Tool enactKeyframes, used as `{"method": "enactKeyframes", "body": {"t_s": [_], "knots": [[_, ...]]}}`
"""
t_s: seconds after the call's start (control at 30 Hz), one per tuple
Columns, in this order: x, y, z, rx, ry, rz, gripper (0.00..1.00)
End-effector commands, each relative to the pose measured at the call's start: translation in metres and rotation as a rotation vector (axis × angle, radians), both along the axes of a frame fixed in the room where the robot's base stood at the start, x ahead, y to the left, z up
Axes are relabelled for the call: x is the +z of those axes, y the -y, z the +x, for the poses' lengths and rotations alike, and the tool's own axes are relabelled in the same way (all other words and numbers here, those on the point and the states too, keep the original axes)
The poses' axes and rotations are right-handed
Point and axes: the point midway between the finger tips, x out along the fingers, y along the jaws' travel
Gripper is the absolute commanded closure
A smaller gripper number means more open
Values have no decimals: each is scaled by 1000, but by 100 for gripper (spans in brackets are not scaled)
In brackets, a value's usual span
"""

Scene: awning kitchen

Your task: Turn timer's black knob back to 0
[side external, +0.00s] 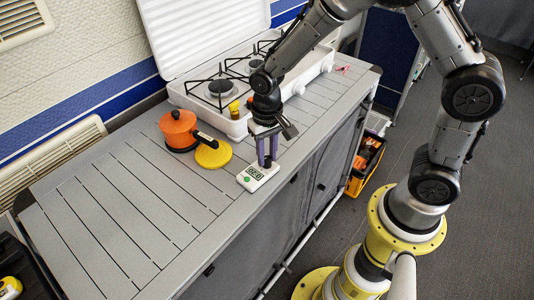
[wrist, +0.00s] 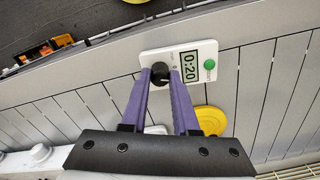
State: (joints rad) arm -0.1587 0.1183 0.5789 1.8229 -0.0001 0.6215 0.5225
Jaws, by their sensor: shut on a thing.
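The white timer (side external: 256,178) lies on the grey slatted counter near its front edge. In the wrist view its face (wrist: 207,58) shows a display reading 0:20 and a green button (wrist: 209,64). Its black knob (wrist: 159,72) sits between the purple fingertips of my gripper (wrist: 160,76), which is shut on the knob with one finger on each side. A white mark shows on the knob. In the side view my gripper (side external: 266,163) points down at the far end of the timer, and the knob is hidden there.
A white gas stove (side external: 240,85) with a raised lid is behind. The counter's left part is clear. An orange bin (side external: 366,165) stands on the floor.

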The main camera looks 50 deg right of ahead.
Motion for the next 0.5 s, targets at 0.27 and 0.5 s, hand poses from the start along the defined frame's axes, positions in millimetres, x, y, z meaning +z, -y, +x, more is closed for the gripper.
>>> {"method": "enactKeyframes", "body": {"t_s": [0.27, 0.5], "knots": [[1, 0, 1, 178, 3, 0, 100], [1, 0, 1, 260, 2, 0, 100]]}}
